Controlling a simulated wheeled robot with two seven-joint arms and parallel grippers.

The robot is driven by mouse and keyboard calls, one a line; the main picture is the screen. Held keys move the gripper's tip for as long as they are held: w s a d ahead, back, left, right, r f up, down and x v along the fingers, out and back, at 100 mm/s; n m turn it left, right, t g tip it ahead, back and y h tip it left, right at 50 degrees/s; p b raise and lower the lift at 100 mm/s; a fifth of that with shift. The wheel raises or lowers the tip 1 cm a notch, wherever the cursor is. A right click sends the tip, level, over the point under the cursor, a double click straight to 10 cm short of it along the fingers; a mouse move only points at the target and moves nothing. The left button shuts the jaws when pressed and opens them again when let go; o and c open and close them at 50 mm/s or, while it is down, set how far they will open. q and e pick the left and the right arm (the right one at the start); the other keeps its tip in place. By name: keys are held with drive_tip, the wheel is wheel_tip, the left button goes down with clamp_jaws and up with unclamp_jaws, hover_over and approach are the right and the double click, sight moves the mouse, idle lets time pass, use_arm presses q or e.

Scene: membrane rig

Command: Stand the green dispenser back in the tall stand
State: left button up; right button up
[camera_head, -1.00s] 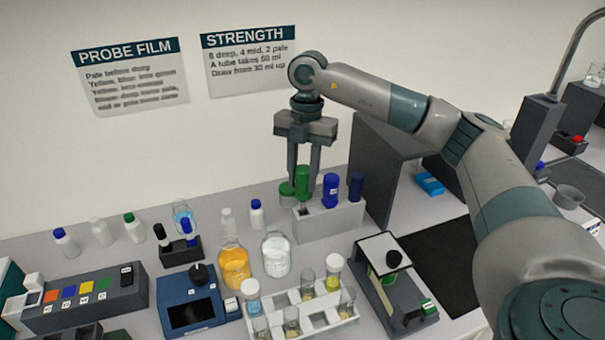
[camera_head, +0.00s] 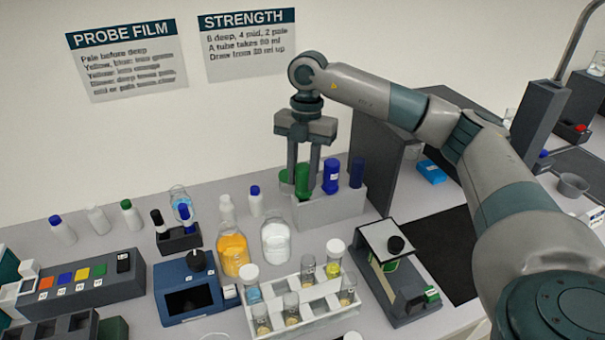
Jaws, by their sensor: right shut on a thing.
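The green dispenser (camera_head: 302,183) is upright between the fingers of my right gripper (camera_head: 303,170), which is shut on it. It is at the left end of the tall grey stand (camera_head: 335,211). Its lower end meets the stand's top in the picture; how deep it sits in a slot I cannot tell. Two blue dispensers, one brighter (camera_head: 331,178) and one darker (camera_head: 357,173), stand upright in the same stand to the right. My left gripper is not in view.
A green-topped container (camera_head: 286,184) is close behind the gripper on the left. A white tube rack (camera_head: 300,306), an orange bottle (camera_head: 233,254) and a white-filled bottle (camera_head: 275,243) stand in front. A dark grey panel (camera_head: 375,165) rises just right of the stand.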

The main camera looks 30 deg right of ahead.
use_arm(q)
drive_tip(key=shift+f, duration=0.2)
use_arm(e)
drive_tip(key=shift+f, duration=0.35)
idle(0.5)
drive_tip(key=o, duration=1.2)
drive_tip(key=shift+o, duration=0.2)
use_arm(q)
drive_tip(key=shift+b, duration=0.3)
use_arm(e)
drive_tip(key=shift+r, duration=0.1)
